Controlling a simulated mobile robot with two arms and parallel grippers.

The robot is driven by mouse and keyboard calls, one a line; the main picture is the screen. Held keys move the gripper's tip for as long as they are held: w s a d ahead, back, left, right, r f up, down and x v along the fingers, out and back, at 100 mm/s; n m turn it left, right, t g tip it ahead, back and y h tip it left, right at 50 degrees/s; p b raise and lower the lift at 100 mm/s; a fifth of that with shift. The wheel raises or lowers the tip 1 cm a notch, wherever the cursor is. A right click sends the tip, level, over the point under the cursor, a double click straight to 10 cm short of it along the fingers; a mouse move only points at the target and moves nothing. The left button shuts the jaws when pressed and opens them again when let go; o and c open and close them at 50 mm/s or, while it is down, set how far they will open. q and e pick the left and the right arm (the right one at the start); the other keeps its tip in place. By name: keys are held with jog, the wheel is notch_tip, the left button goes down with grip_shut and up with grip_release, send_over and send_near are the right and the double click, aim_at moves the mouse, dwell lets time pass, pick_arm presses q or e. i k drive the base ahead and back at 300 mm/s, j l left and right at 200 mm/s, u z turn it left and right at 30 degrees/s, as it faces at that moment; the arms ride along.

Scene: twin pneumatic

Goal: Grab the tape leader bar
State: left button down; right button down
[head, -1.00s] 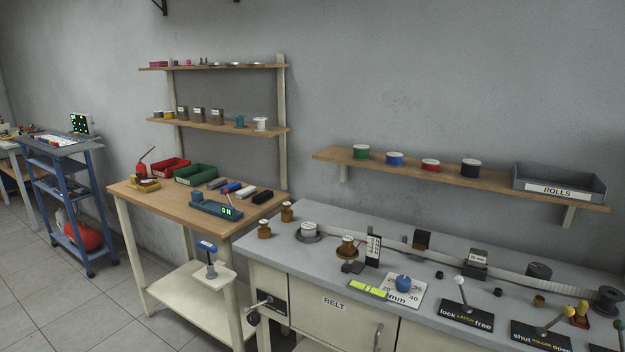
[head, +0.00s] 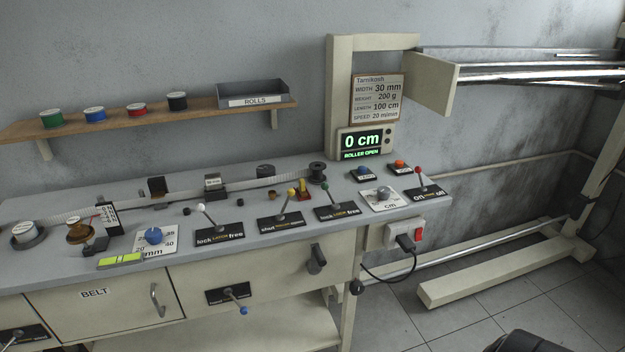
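A pale tape (head: 130,206) runs along the back of the grey bench, from the white roll (head: 25,231) at the left past dark guide blocks towards a black flanged spool (head: 318,172) at the right. A small yellow and red piece (head: 303,188) stands just in front of that spool. I cannot tell which part is the tape leader bar at this size. Neither of my grippers shows in the head view.
Several lever plates line the bench (head: 420,205) front. A display (head: 365,142) reads "0 cm" and "ROLLER OPEN". A shelf (head: 220,110) with spools and a ROLLS bin (head: 253,94) hangs above. A frame with rollers (head: 520,74) stands at the right. A dark rounded shape is cut off at bottom right.

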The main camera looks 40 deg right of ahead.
aim_at(303, 193)
jog(key=z, duration=1.2)
